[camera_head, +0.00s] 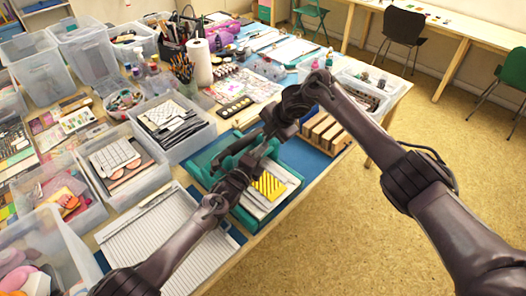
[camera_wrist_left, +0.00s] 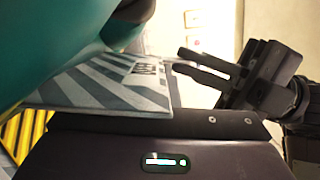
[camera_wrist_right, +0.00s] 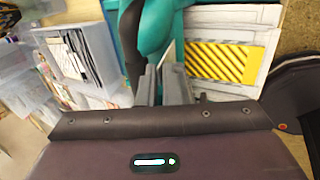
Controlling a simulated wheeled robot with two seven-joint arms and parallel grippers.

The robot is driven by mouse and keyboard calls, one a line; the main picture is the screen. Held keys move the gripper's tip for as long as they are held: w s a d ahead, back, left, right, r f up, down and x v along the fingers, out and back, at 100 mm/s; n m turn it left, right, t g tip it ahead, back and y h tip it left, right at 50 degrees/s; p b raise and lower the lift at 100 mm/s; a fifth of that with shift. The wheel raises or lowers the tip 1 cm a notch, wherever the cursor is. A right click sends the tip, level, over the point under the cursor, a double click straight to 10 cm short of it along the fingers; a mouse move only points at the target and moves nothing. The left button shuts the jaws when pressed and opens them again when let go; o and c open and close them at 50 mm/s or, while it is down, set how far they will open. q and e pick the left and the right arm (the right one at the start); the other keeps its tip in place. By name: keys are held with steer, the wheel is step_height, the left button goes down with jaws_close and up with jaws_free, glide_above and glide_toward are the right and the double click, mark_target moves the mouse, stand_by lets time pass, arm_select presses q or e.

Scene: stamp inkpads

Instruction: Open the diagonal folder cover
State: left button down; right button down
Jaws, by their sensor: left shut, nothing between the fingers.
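The folder (camera_head: 266,203) lies in a teal tray (camera_head: 204,152) at the table's front edge. It has a yellow diagonal-striped patch (camera_head: 268,186), also in the right wrist view (camera_wrist_right: 215,62). A grey-and-white diagonally striped panel (camera_wrist_left: 110,85), apparently the cover, stands tilted in the left wrist view. My left gripper (camera_head: 250,163) is shut and empty above the folder; a teal shape hides part of that view. My right gripper (camera_head: 270,135) is beside it, its fingers (camera_wrist_right: 164,80) a little apart near a pale edge. I cannot tell whether they touch it.
A ridged white board (camera_head: 160,240) lies left of the tray. Clear bins (camera_head: 118,170) crowd the left of the table. The floor to the right is open.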

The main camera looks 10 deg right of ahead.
steer(key=shift+s+r, duration=0.1)
steer(key=shift+s, duration=0.05)
arm_select(q)
steer(key=shift+w+a+r, duration=0.25)
steer(key=shift+w+a, duration=0.25)
steer(key=shift+a, duration=0.1)
arm_select(e)
steer(key=c, duration=1.7)
jaws_free()
steer(key=shift+d+f, duration=0.15)
steer(key=shift+f, duration=0.05)
arm_select(q)
steer(key=shift+s+d+f, duration=0.85)
steer(key=shift+s+d, duration=1)
steer(key=shift+s, duration=0.25)
steer(key=s+d+f+v, duration=0.1)
steer(key=v, duration=0.9)
steer(key=s+d+f+n+g+y, duration=0.1)
steer(key=s+d+f+n+g, duration=0.2)
steer(key=s+f, duration=0.4)
steer(key=s+d+f+n+g, duration=0.3)
steer(key=s+f+g, duration=0.1)
steer(key=s+f, duration=0.3)
step_height(320, 180, down, 2)
steer(key=shift+g+y, duration=0.4)
arm_select(e)
steer(key=v, duration=0.8)
steer(key=shift+r, duration=0.15)
arm_select(q)
steer(key=shift+d, duration=0.1)
